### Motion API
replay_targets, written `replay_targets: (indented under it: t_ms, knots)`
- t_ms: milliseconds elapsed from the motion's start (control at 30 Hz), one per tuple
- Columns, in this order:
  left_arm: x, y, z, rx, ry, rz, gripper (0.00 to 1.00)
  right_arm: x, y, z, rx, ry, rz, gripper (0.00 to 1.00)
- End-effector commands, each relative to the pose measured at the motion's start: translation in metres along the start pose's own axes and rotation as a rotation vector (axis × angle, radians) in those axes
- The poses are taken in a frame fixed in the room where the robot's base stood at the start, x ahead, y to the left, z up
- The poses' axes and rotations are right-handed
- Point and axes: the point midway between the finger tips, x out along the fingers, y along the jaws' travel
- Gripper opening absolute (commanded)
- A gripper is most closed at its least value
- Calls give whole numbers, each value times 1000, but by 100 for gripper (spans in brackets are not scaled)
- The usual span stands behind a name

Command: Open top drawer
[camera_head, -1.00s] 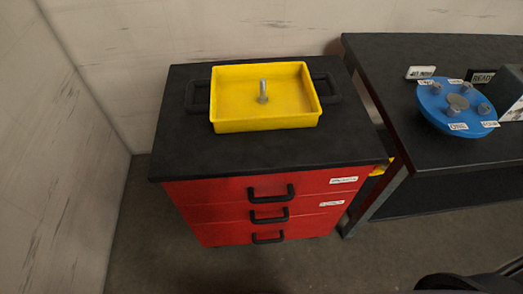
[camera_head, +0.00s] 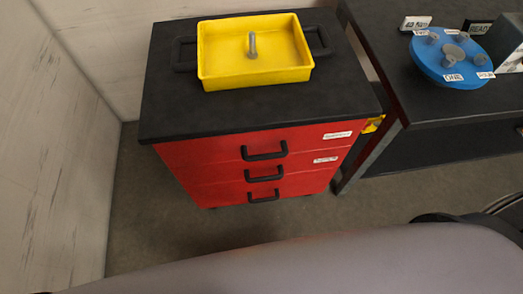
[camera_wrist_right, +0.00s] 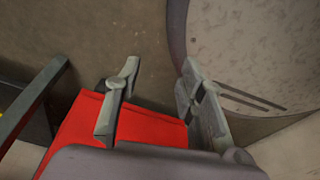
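The red cabinet (camera_head: 190,165) has a black top and several stacked drawers, all flush and shut. The top drawer (camera_head: 212,149) has a black bar handle (camera_head: 264,150) and a white label (camera_head: 337,135) at its right. In the right wrist view, my right gripper (camera_wrist_right: 160,75) has its two grey fingers spread, with nothing between them. A red surface (camera_wrist_right: 80,125), likely the cabinet, lies below and left of the fingers there; no handle shows in that view. My left gripper is not in view. A pale arm link of mine crosses the bottom of the head view.
A yellow tray (camera_head: 212,75) with an upright bolt (camera_head: 252,45) stands on the cabinet. A dark table (camera_head: 430,130) to the right holds a blue round fixture (camera_head: 445,62). A pale wall (camera_head: 65,120) is at left. Bare floor lies before the cabinet.

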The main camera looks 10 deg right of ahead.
Motion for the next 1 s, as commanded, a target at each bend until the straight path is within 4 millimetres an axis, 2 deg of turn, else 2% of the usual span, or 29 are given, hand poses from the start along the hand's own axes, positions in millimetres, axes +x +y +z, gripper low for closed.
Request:
replay_targets:
  t_ms: [33,100,167,233,367,467,500,700,800,900,1000]
  knots:
    - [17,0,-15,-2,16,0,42,15,6,-16,39,75,-4,36]
    - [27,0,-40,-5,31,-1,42,19,11,-48,118,210,-28,36]
    - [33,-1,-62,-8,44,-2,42,15,11,-79,197,339,-70,36]
    - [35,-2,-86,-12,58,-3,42,1,6,-114,292,484,-144,36]
    - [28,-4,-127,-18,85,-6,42,-44,-13,-169,467,724,-343,36]
    - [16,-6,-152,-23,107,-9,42,-94,-32,-201,607,872,-544,36]
    - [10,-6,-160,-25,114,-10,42,-115,-40,-210,664,920,-633,36]
    - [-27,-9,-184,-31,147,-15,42,-220,-63,-234,918,1053,-1044,36]
    - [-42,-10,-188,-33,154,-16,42,-255,-66,-238,1001,1071,-1178,36]
    - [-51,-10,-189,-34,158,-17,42,-274,-66,-240,1045,1079,-1247,36]
    - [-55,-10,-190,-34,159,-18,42,-282,-66,-246,1057,1084,-1268,36]
